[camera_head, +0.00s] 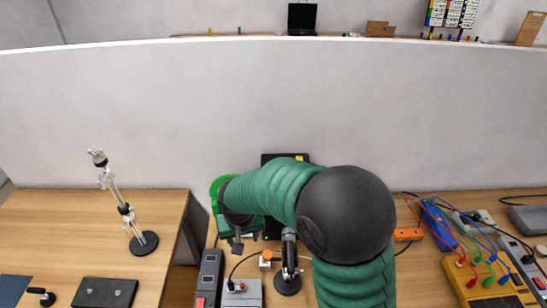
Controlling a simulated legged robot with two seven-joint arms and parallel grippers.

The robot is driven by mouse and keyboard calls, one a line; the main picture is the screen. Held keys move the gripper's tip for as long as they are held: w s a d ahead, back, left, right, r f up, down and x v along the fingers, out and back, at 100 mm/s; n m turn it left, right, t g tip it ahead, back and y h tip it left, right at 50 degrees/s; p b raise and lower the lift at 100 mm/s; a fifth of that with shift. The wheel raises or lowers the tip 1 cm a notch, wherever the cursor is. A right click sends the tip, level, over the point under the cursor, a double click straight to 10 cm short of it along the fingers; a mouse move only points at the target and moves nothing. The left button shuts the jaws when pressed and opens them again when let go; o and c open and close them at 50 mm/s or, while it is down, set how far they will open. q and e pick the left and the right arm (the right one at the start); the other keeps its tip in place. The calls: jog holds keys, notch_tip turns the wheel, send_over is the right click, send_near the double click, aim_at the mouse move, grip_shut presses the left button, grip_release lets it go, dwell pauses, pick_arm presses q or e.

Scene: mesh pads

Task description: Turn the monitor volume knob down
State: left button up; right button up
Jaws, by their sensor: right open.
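My right arm, green with a dark round joint, crosses the middle of the view and bends to the left. My right gripper (237,243) is at its end, small and dark, pointing down over the right-hand table; it is open, with nothing seen between its fingers. A black upright panel (285,158), possibly the monitor, stands against the partition behind my arm, which hides most of it. A bright green rounded object (216,188) shows just behind the gripper. I cannot make out the volume knob for certain. My left gripper is not in view.
A small box with an orange top (266,256) and a dark stand (287,282) are close right of the gripper. A grey power strip (208,278) lies at front left. A yellow meter (480,282) with leads is at right. A metal stand (144,243) is on the left table.

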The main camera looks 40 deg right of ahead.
jog(key=w+d+r+m+h+p, duration=0.1)
jog(key=w+d+r+m+p, duration=0.35)
jog(key=d+r+p, duration=0.35)
jog(key=w+d+r+m+h+p, duration=0.2)
jog(key=w+d+r+m+p, duration=0.25)
jog(key=d+r, duration=0.5)
jog(key=shift+n+g, duration=0.3)
jog(key=shift+g, duration=0.1)
jog(key=p+x, duration=0.2)
jog(key=x, duration=0.3)
jog(key=a+p+x, duration=0.1)
jog(key=p+x, duration=0.2)
jog(key=x, duration=0.1)
jog(key=w+p+x, duration=0.1)
jog(key=p+x, duration=0.1)
jog(key=x, duration=0.3)
jog(key=shift+f, duration=0.55)
jog(key=shift+d+f, duration=0.3)
jog(key=shift+f, duration=0.1)
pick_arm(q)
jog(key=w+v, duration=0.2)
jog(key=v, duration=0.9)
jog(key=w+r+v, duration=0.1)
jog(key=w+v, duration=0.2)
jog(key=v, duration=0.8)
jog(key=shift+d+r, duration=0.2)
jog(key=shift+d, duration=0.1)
pick_arm(e)
jog(key=shift+a, duration=0.2)
